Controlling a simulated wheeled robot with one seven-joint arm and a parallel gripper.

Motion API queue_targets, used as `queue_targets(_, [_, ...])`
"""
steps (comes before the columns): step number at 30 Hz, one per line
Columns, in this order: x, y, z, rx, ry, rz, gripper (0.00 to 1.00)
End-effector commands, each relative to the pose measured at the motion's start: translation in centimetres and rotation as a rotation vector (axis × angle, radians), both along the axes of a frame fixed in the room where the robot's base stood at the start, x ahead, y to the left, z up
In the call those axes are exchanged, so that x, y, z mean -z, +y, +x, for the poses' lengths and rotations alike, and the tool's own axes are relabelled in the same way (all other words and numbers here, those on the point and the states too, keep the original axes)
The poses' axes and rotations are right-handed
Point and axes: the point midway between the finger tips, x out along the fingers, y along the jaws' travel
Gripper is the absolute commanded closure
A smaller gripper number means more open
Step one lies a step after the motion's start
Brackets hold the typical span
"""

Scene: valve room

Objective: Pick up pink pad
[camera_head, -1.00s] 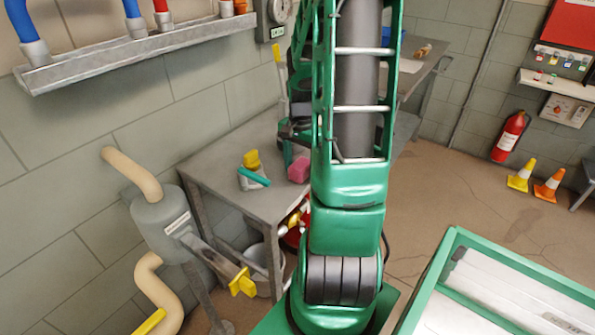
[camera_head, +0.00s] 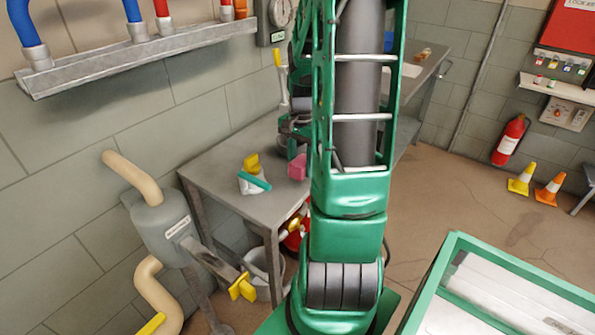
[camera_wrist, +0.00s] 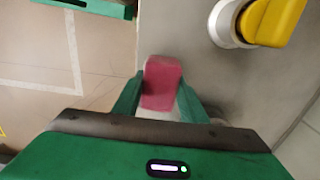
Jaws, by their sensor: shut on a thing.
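The pink pad (camera_head: 298,167) is a small block above the near part of the grey metal table, just left of my arm in the head view. In the wrist view the pad (camera_wrist: 161,83) sits between the two green fingers of my gripper (camera_wrist: 158,98), which are shut on it. From these views I cannot tell whether the pad touches the tabletop. In the head view my gripper is mostly hidden behind my arm.
A yellow-handled white fitting (camera_wrist: 262,20) stands beside the pad on the table (camera_head: 215,180). A teal-edged white item (camera_head: 254,183) lies close to it. A bucket (camera_head: 262,275) is under the table. A green-framed case (camera_head: 500,285) stands at the lower right.

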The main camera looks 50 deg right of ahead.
Motion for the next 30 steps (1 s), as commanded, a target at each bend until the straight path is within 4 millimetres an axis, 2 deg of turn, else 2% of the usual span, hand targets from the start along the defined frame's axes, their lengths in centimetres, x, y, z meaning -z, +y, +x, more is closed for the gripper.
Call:
queue_targets(2, [-1.9, -0.1, 0.1, -0.001, -0.004, -0.005, 0.86])
queue_targets(9, [-4.6, 4.9, -1.5, -0.004, -0.002, -0.003, 0.86])
queue_targets(18, [-7.4, 9.3, -2.8, -0.003, -0.003, -0.003, 0.86])
queue_targets(24, [-8.2, 10.8, -3.3, -0.001, -0.001, -0.002, 0.86])
queue_targets(30, [-8.5, 11.2, -3.5, -0.001, 0.000, 0.000, 0.86])
